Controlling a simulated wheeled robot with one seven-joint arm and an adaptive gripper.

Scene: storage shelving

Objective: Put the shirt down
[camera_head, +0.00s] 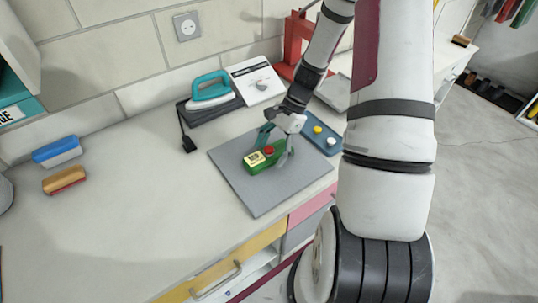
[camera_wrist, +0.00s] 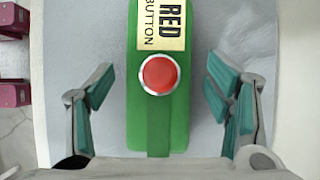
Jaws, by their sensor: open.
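I see no shirt in or beside my gripper. My gripper (camera_head: 275,147) is open above the grey board on the worktop. A green box with a red button (camera_head: 262,157) lies on that board, between the spread fingers. In the wrist view, the green box (camera_wrist: 158,115) shows its red button and a gold label reading "RED BUTTON". The teal-padded fingers of my gripper (camera_wrist: 163,88) stand on either side of it, with a visible gap on both sides.
The grey board (camera_head: 225,165) reaches the counter's front edge. A blue brush (camera_head: 57,152) and an orange brush (camera_head: 64,180) lie left. The front-left counter is clear.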

